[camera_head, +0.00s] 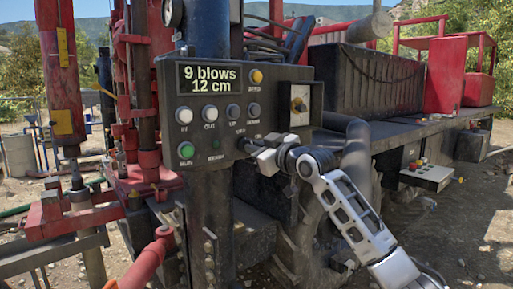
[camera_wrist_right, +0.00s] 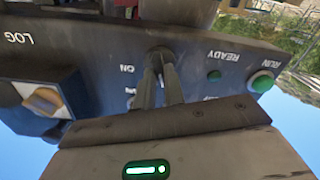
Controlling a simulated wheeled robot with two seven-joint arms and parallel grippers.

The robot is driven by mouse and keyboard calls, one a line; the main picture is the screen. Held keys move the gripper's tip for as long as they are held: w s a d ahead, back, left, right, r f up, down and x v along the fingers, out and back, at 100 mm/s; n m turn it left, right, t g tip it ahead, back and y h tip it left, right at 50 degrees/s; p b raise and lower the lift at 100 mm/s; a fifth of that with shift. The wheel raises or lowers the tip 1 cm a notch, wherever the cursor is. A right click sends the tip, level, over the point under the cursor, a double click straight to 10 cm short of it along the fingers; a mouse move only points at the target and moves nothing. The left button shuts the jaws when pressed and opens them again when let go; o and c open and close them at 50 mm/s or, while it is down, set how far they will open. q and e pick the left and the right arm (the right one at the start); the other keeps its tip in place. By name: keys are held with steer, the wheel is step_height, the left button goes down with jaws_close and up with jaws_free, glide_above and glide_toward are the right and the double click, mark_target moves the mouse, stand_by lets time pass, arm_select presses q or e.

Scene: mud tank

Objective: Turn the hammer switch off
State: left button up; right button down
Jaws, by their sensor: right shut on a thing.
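The dark control panel (camera_head: 215,125) stands in the middle of the head view. The hammer switch sits low at its right edge, mostly hidden behind my right gripper (camera_head: 247,145). The right wrist view shows the panel upside down. There my right gripper (camera_wrist_right: 160,62) is shut on the small switch (camera_wrist_right: 157,52), its fingers around the lever. An "ON" label (camera_wrist_right: 127,69) is beside the fingers. The lever's exact position is hidden. My left gripper is not in view.
Several buttons surround the switch, including a green one (camera_head: 186,150). A box with a yellow knob (camera_head: 298,104) adjoins the panel on the right. Red rig columns (camera_head: 62,80) stand left.

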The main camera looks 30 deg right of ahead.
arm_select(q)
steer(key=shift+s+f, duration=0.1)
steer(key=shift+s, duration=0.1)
arm_select(e)
steer(key=c, duration=1.5)
jaws_free()
